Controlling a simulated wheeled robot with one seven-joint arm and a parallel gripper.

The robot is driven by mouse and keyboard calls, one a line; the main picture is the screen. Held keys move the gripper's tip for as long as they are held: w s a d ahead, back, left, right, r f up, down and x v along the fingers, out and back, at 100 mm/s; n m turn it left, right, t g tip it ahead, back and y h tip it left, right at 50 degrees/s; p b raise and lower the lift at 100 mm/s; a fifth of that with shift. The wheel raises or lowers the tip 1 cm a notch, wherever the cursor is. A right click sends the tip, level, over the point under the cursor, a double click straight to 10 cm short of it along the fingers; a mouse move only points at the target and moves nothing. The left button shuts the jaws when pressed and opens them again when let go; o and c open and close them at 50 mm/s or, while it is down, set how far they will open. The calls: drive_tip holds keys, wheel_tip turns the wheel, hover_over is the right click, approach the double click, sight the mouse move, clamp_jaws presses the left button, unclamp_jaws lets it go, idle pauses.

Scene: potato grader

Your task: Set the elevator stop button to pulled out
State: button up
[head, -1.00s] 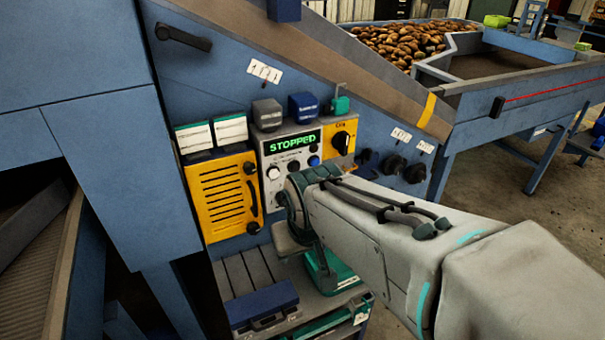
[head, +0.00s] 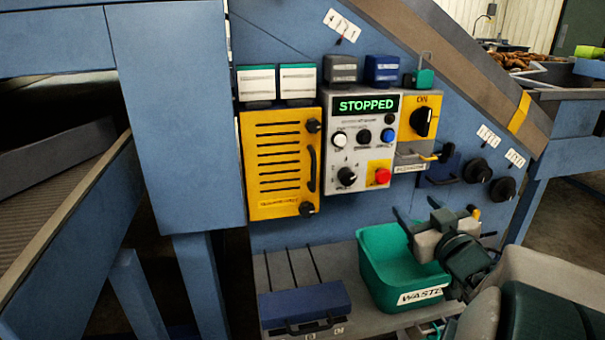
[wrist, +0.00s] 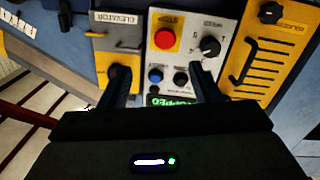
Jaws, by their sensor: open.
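The red stop button (head: 382,175) sits on a yellow plate at the lower right of the grey control panel (head: 350,105). It also shows in the wrist view (wrist: 165,39), upside down, beyond my fingers. I cannot tell whether it is pressed in or out. The panel display (head: 367,105) reads STOPPED in green. My gripper (head: 417,210) is open and empty, below and to the right of the button in the head view, above a green bin. In the wrist view my two fingers (wrist: 160,76) are spread, with the button between their lines and apart from them.
A black selector knob (head: 346,176) is left of the button. The green waste bin (head: 375,262) stands below. A yellow vented door (head: 270,165) is at left.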

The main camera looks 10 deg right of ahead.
sight(385, 179)
drive_tip(key=shift+y, duration=0.3)
drive_tip(key=w+p, duration=0.1)
drive_tip(key=w, duration=0.8)
drive_tip(key=w+p, duration=0.1)
drive_tip(key=w, duration=0.3)
drive_tip(key=shift+w+a+f+p, duration=0.2)
drive_tip(key=shift+a+f+p, duration=0.1)
drive_tip(key=shift+a, duration=0.1)
